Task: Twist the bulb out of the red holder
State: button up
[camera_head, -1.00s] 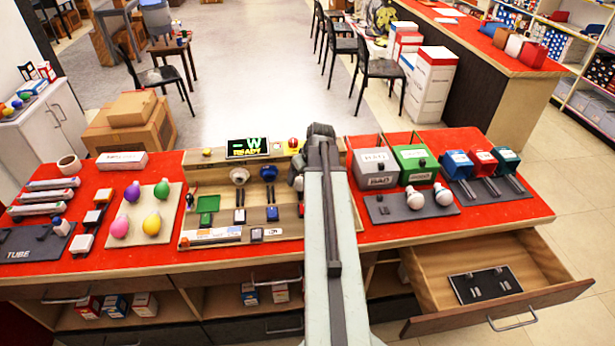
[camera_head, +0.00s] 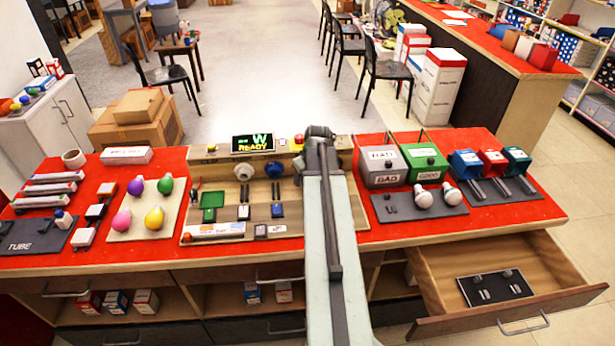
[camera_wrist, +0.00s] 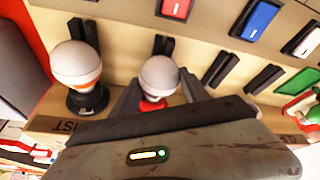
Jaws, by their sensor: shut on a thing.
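In the wrist view, a round white bulb (camera_wrist: 159,75) sits in the red holder (camera_wrist: 150,105), of which only a small part shows. My gripper (camera_wrist: 160,88) is around this bulb, one finger on each side, and shut on it. The bulb looks still at the holder; whether its base is loose is hidden. In the head view, my arm hides the gripper, this bulb and the red holder on the bench's middle board (camera_head: 225,217).
A second white bulb (camera_wrist: 76,62) stands in a black holder (camera_wrist: 86,100) close to the left finger. Coloured switches line the board beyond. In the head view, a grey BAD bin (camera_head: 383,167) and a green bin (camera_head: 424,163) stand right of my arm. An open drawer (camera_head: 550,275) juts out at front right.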

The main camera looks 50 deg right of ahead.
jog(key=shift+a+g+h, duration=0.1)
jog(key=shift+g+h, duration=0.3)
jog(key=shift+h, duration=0.1)
jog(key=shift+w+a+f+n+g+h, duration=0.15)
jog(key=shift+n+g+h, duration=0.15)
jog(key=shift+g+h, duration=0.3)
jog(key=shift+g+h+b, duration=0.3)
jog(key=shift+h+b, duration=0.2)
jog(key=shift+h, duration=0.1)
jog(key=shift+a, duration=0.15)
jog(key=shift+s+a, duration=1.1)
jog(key=shift+s, duration=0.2)
notch_tip(320, 180, up, 8)
jog(key=p, duration=0.8)
